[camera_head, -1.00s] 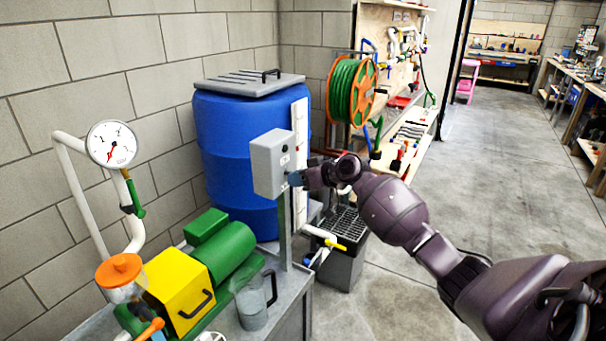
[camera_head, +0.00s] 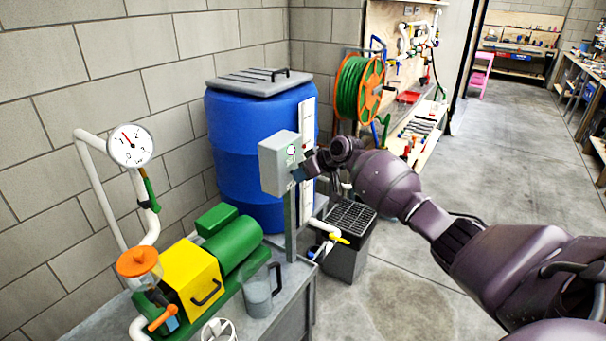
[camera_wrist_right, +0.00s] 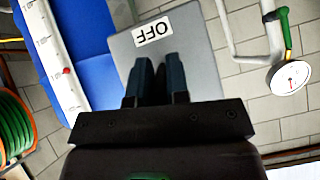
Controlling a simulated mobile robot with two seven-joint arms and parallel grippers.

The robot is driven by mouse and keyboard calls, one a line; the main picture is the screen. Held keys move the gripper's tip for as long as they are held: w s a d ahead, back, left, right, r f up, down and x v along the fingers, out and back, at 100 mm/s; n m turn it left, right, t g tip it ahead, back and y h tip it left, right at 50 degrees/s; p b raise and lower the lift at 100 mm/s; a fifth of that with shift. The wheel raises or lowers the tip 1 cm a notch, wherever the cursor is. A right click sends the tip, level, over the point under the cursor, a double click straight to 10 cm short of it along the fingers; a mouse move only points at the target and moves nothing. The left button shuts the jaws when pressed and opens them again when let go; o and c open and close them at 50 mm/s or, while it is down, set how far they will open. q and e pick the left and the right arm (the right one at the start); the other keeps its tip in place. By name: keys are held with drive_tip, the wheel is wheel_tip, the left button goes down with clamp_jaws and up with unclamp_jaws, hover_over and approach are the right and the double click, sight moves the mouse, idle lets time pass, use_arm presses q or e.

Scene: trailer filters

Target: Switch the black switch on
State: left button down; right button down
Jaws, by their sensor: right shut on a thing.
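A grey switch box (camera_head: 279,172) stands on a post beside the blue barrel. My right gripper (camera_head: 303,173) reaches its front face from the right. In the right wrist view, the fingers of my right gripper (camera_wrist_right: 160,82) are close together against the grey box face (camera_wrist_right: 200,50), below an upside-down OFF label (camera_wrist_right: 153,31). The black switch is hidden by the fingers, which are shut on it. My left gripper is not in view.
A pressure gauge (camera_head: 130,146) on white pipes stands at the left. The blue barrel (camera_head: 236,140) is behind the box. Open floor (camera_head: 470,160) lies to the right.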

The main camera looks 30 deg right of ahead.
drive_tip(key=c, duration=1.1)
unclamp_jaws()
drive_tip(key=shift+r, duration=0.1)
drive_tip(key=p+v, duration=0.1)
drive_tip(key=v, duration=0.9)
drive_tip(key=shift+s+r, duration=0.15)
drive_tip(key=shift+s, duration=0.15)
drive_tip(key=shift+d, duration=0.15)
